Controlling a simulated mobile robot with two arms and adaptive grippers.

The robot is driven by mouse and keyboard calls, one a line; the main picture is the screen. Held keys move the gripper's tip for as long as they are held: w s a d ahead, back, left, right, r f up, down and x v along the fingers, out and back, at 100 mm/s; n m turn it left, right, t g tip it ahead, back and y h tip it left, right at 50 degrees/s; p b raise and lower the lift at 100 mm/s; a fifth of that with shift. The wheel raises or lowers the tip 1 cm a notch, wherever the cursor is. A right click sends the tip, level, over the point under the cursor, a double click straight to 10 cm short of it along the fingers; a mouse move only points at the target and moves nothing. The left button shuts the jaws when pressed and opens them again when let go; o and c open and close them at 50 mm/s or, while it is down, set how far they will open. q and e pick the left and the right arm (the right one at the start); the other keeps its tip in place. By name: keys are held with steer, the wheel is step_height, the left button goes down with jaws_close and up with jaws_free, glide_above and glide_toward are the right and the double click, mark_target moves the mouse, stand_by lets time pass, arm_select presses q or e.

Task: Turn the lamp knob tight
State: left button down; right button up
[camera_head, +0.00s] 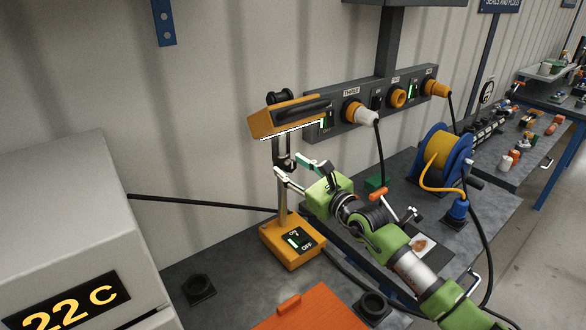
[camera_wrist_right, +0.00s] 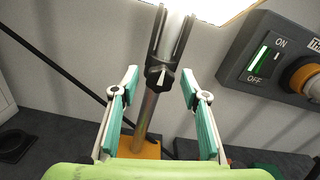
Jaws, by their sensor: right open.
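The orange desk lamp (camera_head: 283,243) stands on the bench with its orange head (camera_head: 292,117) tilted out over the stem. The black lamp knob (camera_head: 284,163) is at the joint partway up the stem, partly hidden by my fingers. In the right wrist view the knob (camera_wrist_right: 159,77) shows as a dark joint piece with a light pointer, between and beyond my fingertips. My right gripper (camera_head: 290,167) is open, with its teal-padded fingers (camera_wrist_right: 160,88) on either side of the stem line. I see no contact with the knob. My left gripper is not in view.
A grey socket panel (camera_head: 343,122) with orange couplers is on the wall behind. A blue cable reel (camera_head: 436,155) stands at right. A grey box with a "22 C" display (camera_head: 65,220) is at left. An orange plate (camera_head: 310,308) lies in front.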

steer(key=c, duration=1.1)
steer(key=m+p, duration=0.2)
steer(key=m, duration=0.1)
steer(key=shift+r, duration=0.15)
steer(key=shift+f+m, duration=0.2)
steer(key=shift+m, duration=0.4)
steer(key=o, duration=1.1)
steer(key=shift+s, duration=0.1)
steer(key=v, duration=1.2)
